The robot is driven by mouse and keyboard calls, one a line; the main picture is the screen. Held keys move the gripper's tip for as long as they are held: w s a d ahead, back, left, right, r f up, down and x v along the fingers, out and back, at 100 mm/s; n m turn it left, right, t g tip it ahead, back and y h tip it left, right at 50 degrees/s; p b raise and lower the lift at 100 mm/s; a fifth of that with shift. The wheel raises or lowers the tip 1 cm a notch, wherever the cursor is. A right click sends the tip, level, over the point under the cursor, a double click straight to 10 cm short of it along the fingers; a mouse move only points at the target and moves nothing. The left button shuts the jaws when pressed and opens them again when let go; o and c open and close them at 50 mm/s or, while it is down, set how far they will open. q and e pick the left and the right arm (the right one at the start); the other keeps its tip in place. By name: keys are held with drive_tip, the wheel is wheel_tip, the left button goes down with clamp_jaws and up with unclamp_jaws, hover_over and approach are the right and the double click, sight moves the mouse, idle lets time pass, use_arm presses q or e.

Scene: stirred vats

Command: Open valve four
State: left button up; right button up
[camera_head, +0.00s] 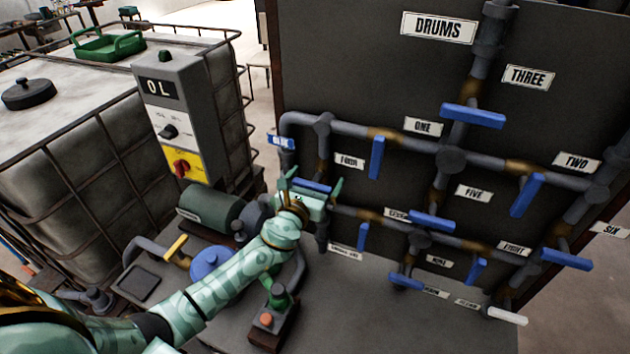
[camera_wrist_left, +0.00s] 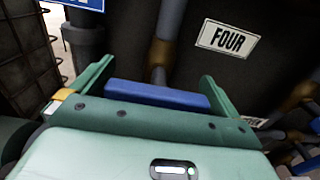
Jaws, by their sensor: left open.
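The label FOUR (camera_head: 349,161) sits on the dark board, and it also shows in the wrist view (camera_wrist_left: 227,39). Left of and below it is valve four's blue handle (camera_head: 315,186), lying nearly level across its upright pipe. In the left wrist view the handle (camera_wrist_left: 157,95) lies between the two green fingers, with a gap at each end. My left gripper (camera_head: 313,181) is open around the handle, one finger at each end; it also shows in the wrist view (camera_wrist_left: 156,76). The gripper hides the pipe just below the handle. My right gripper is in neither view.
Valve one's blue handle (camera_head: 377,157) hangs right of the label, and valve five's handle (camera_head: 432,220) is lower right. A green motor pump (camera_head: 207,207) stands left of my gripper. A grey control box (camera_head: 173,115) stands before a caged tank (camera_head: 70,160).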

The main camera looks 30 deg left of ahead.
use_arm(q)
drive_tip(key=shift+c, duration=0.3)
drive_tip(key=c, duration=0.6)
drive_tip(key=shift+c, duration=0.2)
drive_tip(key=shift+n, duration=0.3)
drive_tip(key=n+b, duration=0.1)
drive_tip(key=n, duration=0.1)
drive_tip(key=shift+f+n, duration=0.1)
drive_tip(key=shift+n, duration=0.2)
drive_tip(key=n+b, duration=0.1)
drive_tip(key=n, duration=0.3)
drive_tip(key=shift+a+n, duration=0.15)
drive_tip(key=shift+n, duration=0.15)
drive_tip(key=n, duration=0.5)
drive_tip(key=shift+f, duration=0.1)
drive_tip(key=shift+a+f+n, duration=0.1)
drive_tip(key=shift+n, duration=2.5)
